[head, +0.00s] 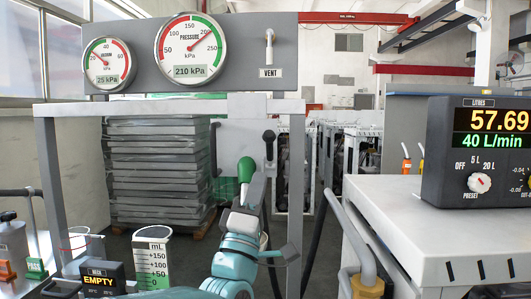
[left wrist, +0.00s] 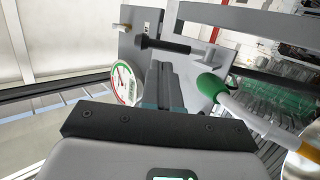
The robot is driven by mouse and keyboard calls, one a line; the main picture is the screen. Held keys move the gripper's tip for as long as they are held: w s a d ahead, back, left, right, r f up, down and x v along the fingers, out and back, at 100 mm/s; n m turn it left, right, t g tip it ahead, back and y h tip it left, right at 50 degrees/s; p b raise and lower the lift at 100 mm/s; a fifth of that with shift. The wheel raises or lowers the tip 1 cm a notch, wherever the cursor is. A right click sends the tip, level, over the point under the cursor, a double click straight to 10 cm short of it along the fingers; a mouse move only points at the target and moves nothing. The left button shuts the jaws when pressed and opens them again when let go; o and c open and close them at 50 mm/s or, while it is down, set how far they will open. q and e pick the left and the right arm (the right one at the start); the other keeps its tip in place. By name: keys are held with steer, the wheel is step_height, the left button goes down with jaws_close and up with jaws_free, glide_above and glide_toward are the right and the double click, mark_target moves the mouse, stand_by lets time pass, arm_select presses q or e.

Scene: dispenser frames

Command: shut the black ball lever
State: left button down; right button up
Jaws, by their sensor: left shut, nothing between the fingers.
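A lever with a black grip (head: 269,137) stands out from the grey panel (head: 235,133) in the middle of the head view. In the left wrist view, a black-gripped lever (left wrist: 150,43) on a grey shaft lies across the picture, just past my fingertips. My left gripper (head: 259,183) is shut and empty, pointing at the panel below the black grip. Its closed fingers also show in the left wrist view (left wrist: 164,80). I cannot tell whether they touch the lever. A green handle (head: 246,169) is close to the left of the fingers. My right gripper is not in view.
A grey frame (head: 293,190) surrounds the panel, under pressure gauges (head: 191,50) and a vent lever (head: 269,48). A measuring cup (head: 152,258) stands low left. A white cabinet (head: 440,225) with a litre display (head: 490,150) fills the right.

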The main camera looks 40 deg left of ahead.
mark_target(266, 135)
arm_select(q)
steer(key=p+x, duration=0.2)
steer(key=x, duration=0.4)
steer(key=shift+w+r, duration=0.15)
steer(key=shift+w, duration=0.05)
steer(key=shift+w+a+r+n+g+p, duration=0.15)
steer(key=shift+r+n+g+p, duration=0.15)
steer(key=shift+r+g+p, duration=0.35)
steer(key=r+g+p, duration=0.1)
steer(key=p, duration=0.1)
steer(key=w+r+n+g+p, duration=0.1)
steer(key=p, duration=0.2)
steer(key=a+r+g+p, duration=0.1)
steer(key=g+p, duration=0.1)
steer(key=p, duration=0.1)
steer(key=shift+w+r+n, duration=0.3)
steer(key=shift+w+r, duration=0.05)
steer(key=g+p, duration=0.1)
steer(key=p, duration=0.2)
steer(key=w+a+g+p, duration=0.1)
steer(key=p, duration=0.3)
steer(key=w+r+g+h+p, duration=0.1)
steer(key=p, duration=0.3)
steer(key=shift+w+a+n+g, duration=0.15)
steer(key=shift+n+g, duration=0.1)
steer(key=shift+n, duration=0.15)
steer(key=shift+a+f+g+p, duration=0.1)
steer(key=shift+f+g+p, duration=0.15)
steer(key=shift+p, duration=0.45)
steer(key=shift+f, duration=0.1)
